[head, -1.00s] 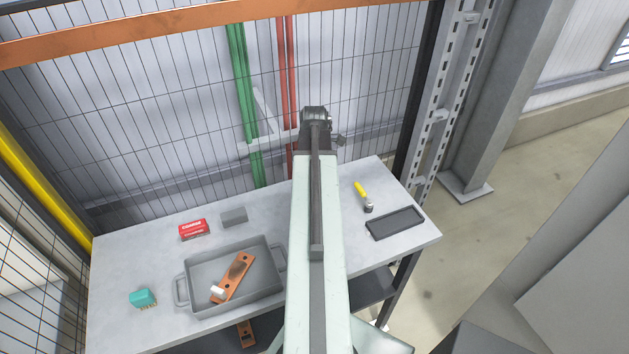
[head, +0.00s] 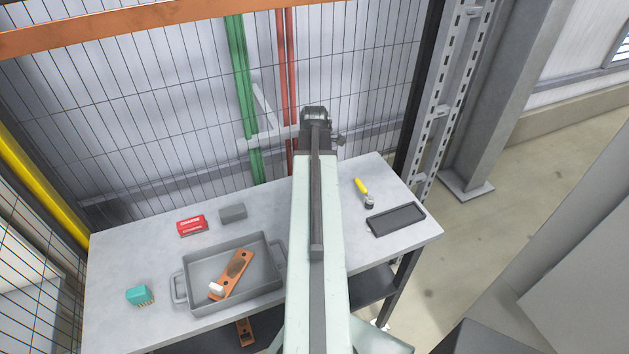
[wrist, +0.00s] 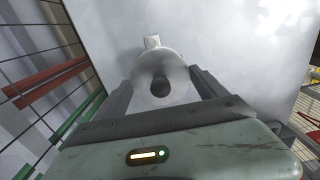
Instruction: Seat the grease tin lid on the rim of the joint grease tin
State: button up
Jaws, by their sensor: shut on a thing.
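My gripper (wrist: 162,80) is shut on a pale round thing (wrist: 165,68) with a dark centre and a small pale tab at its far edge. It looks like the grease tin lid, seen between the two dark fingers. In the head view my arm reaches out over the bench, and its dark wrist end (head: 315,118) stands against the mesh fence behind. The fingers and the held lid are hidden there. I cannot make out the joint grease tin in either view; my arm covers the middle of the bench.
The bench's left front is clear.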

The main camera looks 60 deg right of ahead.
dwell(0.4)
jog(key=o, duration=1.3)
jog(key=shift+r, duration=0.15)
notch_tip(320, 180, up, 8)
jog(key=p, duration=0.8)
jog(key=shift+f, duration=0.25)
